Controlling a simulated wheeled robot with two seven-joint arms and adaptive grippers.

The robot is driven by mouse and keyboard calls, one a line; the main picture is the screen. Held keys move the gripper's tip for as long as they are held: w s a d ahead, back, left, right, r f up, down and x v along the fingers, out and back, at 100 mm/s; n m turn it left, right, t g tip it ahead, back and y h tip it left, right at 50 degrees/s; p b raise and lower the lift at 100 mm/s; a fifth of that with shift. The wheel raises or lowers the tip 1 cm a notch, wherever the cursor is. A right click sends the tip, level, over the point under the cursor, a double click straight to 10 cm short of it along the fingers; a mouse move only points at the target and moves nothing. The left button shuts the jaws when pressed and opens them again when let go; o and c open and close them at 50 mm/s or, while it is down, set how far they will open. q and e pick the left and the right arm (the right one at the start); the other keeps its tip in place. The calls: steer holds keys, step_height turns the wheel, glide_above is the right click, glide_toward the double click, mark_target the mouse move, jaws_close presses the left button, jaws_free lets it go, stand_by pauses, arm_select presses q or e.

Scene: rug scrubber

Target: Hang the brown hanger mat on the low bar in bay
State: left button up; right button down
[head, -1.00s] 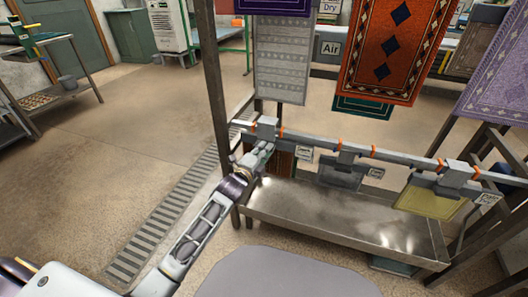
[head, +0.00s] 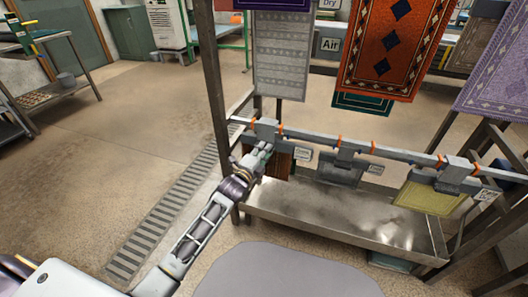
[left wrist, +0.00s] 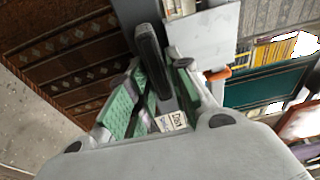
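The brown hanger mat (head: 280,164) hangs below the left end of the low bar (head: 318,143), its grey hanger clamp (head: 265,128) at the bar. My left gripper (head: 266,152) is just in front of it and hides part of the mat. In the left wrist view the patterned brown mat (left wrist: 68,68) fills the upper left. There the green-padded fingers of my left gripper (left wrist: 158,82) stand apart, with the dark hanger handle (left wrist: 150,55) between them. Whether a pad touches the handle is unclear. My right gripper is not in view.
A grey hanger mat (head: 340,172) and a yellow one (head: 428,196) hang further right on the bar, with small label cards beside them. A metal trough (head: 330,218) lies below. A dark post (head: 216,100) stands at left; large rugs hang above.

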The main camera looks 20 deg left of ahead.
arm_select(q)
steer(key=o, duration=0.3)
steer(key=shift+o, duration=0.2)
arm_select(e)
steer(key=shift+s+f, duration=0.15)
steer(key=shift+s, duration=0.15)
arm_select(q)
steer(key=s+a, duration=0.2)
steer(key=s, duration=0.9)
steer(key=shift+s, duration=0.4)
